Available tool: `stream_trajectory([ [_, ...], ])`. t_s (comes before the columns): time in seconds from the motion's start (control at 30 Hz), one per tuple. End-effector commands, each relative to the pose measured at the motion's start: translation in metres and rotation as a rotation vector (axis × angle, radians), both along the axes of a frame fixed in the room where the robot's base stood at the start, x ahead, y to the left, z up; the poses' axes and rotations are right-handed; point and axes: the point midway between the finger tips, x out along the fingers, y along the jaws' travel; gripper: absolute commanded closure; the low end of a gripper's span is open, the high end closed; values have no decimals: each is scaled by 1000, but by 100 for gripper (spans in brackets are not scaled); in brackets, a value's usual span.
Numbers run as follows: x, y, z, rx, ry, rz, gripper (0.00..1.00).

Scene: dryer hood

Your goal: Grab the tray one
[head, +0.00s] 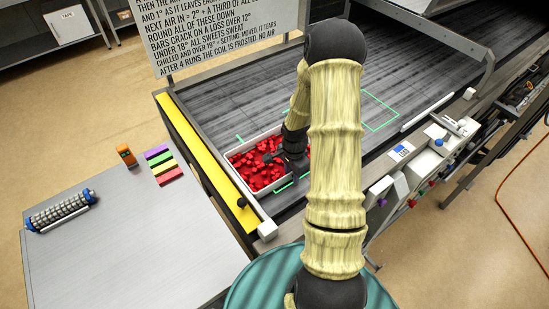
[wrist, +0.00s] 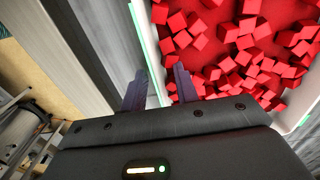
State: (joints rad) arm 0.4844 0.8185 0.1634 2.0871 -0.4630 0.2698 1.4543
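A white-rimmed tray (head: 243,183) full of red cubes (head: 258,170) sits on the dark belt near its yellow-edged end. My gripper (head: 290,163) is low at the tray's right side in the head view, where my arm hides part of the tray. In the wrist view, the tray's wall (wrist: 147,30) runs down between my two fingers (wrist: 161,80). One finger is on the cube side and the other is outside, over the belt. The fingers stand apart with a gap; contact with the wall cannot be told.
A grey table (head: 120,230) at left holds a ribbed roller (head: 60,210), an orange block (head: 126,155) and several coloured bars (head: 163,165). A text sign (head: 220,30) stands behind. A metal hood (head: 430,30) covers the far belt. A control panel (head: 420,160) lines the right side. Green outlines mark the belt.

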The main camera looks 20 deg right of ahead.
Motion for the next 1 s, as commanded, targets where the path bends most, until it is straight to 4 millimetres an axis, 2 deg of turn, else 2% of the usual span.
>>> stream_trajectory([
  [0.37,0,0,0,0,0,0,70],
  [0.5,0,0,0,0,0,0,98],
  [0.53,0,0,0,0,0,0,100],
  [1.0,0,0,0,0,0,0,100],
])
